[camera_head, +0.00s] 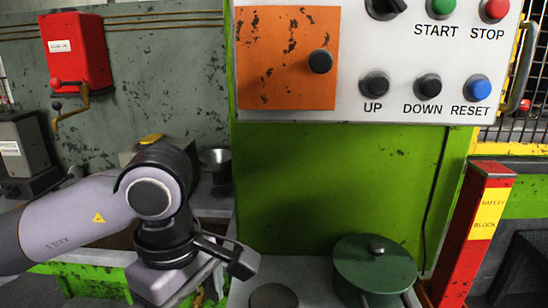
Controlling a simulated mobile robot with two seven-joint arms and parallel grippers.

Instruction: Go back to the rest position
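My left arm comes in from the left, over the lower left of the head view. Its gripper (240,260) points right, just left of a green lidded pot (375,268). It appears apart from the pot, and I see nothing held in it. The finger gap is not clear enough to tell whether it is open or shut. My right arm and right gripper are out of view.
A white control panel (430,105) with buttons and an orange door (285,60) hangs ahead. A red safety block (470,235) stands right. A red box (75,48) and a lever (70,110) are on the left wall. A dark round disc (273,297) lies below the gripper.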

